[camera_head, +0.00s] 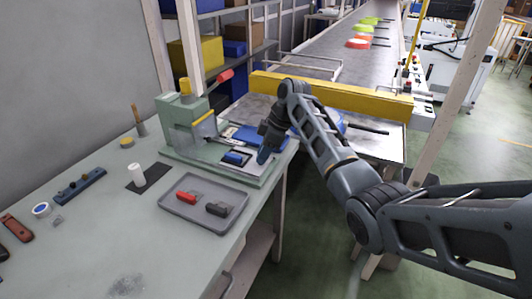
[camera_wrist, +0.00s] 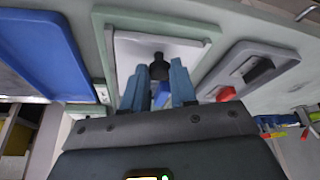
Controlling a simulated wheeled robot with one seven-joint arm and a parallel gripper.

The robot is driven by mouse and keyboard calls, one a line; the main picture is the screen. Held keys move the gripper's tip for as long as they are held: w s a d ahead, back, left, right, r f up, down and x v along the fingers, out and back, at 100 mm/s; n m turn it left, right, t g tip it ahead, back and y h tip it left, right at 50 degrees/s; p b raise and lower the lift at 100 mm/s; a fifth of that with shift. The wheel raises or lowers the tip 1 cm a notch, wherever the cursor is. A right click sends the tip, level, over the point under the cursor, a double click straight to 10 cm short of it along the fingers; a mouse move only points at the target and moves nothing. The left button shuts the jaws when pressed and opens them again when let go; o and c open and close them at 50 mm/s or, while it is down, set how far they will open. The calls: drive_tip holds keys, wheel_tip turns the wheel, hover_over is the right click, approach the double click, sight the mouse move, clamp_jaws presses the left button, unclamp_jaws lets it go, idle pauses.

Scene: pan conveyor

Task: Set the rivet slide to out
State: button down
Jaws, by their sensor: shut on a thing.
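The green press (camera_head: 185,125) stands at the table's far right corner, with a pale slide plate (camera_head: 262,166) in its base. In the wrist view the slide plate (camera_wrist: 190,52) lies inside a green frame, with a black knob (camera_wrist: 158,67) on it. My gripper (camera_head: 264,157) reaches down over the base from the right. In the wrist view its blue fingertips (camera_wrist: 158,72) stand on both sides of the black knob, closed on it. In the head view the fingers and arm hide the knob. How far the slide is out cannot be told.
A grey tray (camera_head: 170,209) with a red and a black piece lies in front of the press. A blue block (camera_head: 236,158) sits on the press base beside my gripper. A red-tipped lever (camera_head: 224,76) sticks out above. A yellow barrier (camera_head: 340,95) stands behind my arm.

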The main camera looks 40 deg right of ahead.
drive_tip(key=shift+s+d, duration=0.1)
drive_tip(key=shift+s, duration=0.1)
drive_tip(key=c, duration=1.2)
unclamp_jaws()
drive_tip(key=shift+s, duration=0.1)
drive_tip(key=shift+o, duration=0.2)
drive_tip(key=shift+r, duration=0.1)
drive_tip(key=v, duration=0.7)
drive_tip(key=shift+r+b, duration=0.25)
drive_tip(key=shift+b, duration=0.1)
drive_tip(key=shift+s+d, duration=0.15)
drive_tip(key=shift+d, duration=0.05)
